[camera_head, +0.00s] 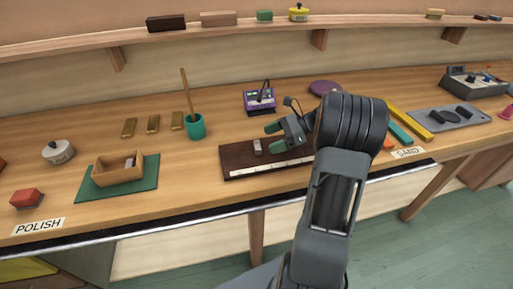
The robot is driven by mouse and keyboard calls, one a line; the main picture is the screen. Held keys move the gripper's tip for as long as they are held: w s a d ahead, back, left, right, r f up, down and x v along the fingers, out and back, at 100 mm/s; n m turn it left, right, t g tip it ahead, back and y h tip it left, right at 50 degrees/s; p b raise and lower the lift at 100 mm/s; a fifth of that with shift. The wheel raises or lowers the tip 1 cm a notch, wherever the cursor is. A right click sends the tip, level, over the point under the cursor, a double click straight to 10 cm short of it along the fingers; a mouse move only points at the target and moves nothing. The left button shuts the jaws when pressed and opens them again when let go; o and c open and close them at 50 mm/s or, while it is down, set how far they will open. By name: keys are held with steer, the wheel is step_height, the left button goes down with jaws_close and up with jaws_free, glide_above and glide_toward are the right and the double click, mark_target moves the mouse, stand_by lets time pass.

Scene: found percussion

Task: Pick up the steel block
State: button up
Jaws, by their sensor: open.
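A small grey block (257,147), which looks like the steel block, stands on a dark brown board (235,157) at the middle of the bench. My gripper (271,137) reaches in from the right above the board, with its green-tipped fingers apart and nothing seen between them. The block is just to the left of and below the fingertips in the picture. It appears apart from them, but I cannot tell the exact gap in depth. My arm hides the right part of the board.
A pale ruler-like strip (262,168) lies along the board's front edge. A teal cup with a stick (195,127), several brass bars (153,123) and a wooden box (112,180) are to the left. A purple device (259,101) stands behind. A grey tray (428,122) is at right.

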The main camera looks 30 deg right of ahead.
mark_target(258, 144)
steer(key=shift+x, duration=2.4)
steer(key=shift+d, duration=0.1)
steer(key=c, duration=1.1)
steer(key=shift+r, duration=0.1)
